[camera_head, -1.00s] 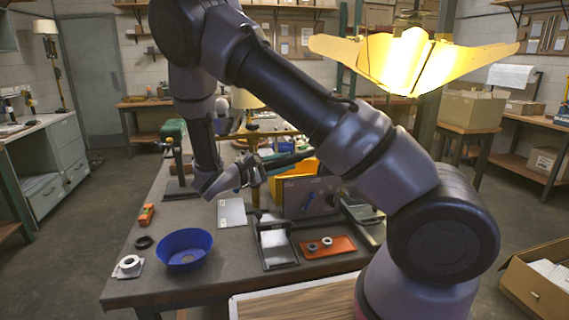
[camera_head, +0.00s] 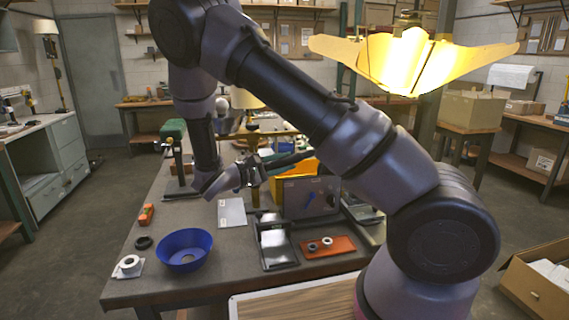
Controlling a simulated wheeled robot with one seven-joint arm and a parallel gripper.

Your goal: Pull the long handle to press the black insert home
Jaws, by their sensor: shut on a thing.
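The long handle (camera_head: 290,159) is a dark bar reaching right from my gripper toward my upper arm, behind which its far end is lost. My gripper (camera_head: 262,173) is shut on the near end of the handle, above the middle of the workbench. The fingertips are small and partly hidden here. I cannot make out the black insert or its seat.
On the bench (camera_head: 205,218) stand a blue bowl (camera_head: 185,262), a black ring (camera_head: 143,242), a white roll (camera_head: 129,264), an orange tray (camera_head: 318,253) with two small rings, and a black-framed stand (camera_head: 277,262). A green-topped device (camera_head: 172,130) stands at the back left.

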